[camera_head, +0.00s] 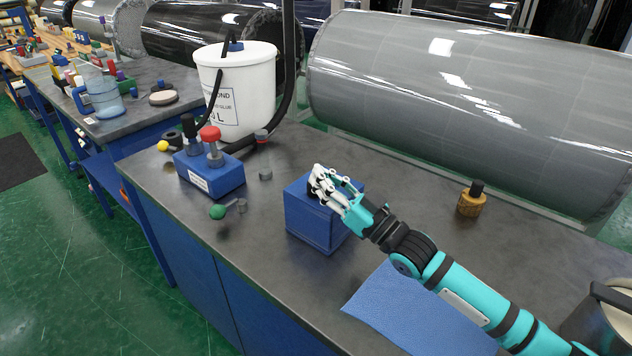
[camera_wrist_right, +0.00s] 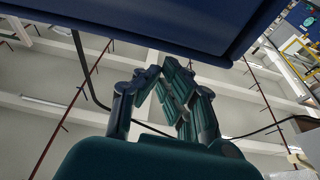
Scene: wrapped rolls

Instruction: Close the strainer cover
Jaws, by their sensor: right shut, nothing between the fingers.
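A blue box (camera_head: 318,222) stands on the dark bench, and I cannot tell for sure whether it is the strainer. My right gripper (camera_head: 318,180) is at the top of this box, its fingertips over the upper face. I cannot tell whether they touch it. In the right wrist view the gripper's fingers (camera_wrist_right: 165,80) are shut together and empty, and a dark blue panel (camera_wrist_right: 170,22) fills the top of the picture just beyond them. The gripper hides part of the box's top, so its cover's state is unclear. My left gripper is not in view.
A blue block with red and black knobs (camera_head: 210,177), a white bucket (camera_head: 235,95) and a small green-knobbed piece (camera_head: 218,212) stand left of the box. A blue mat (camera_head: 410,310) lies in front, right. A wooden-looking piece (camera_head: 471,203) stands right. A large wrapped roll (camera_head: 470,105) lies behind.

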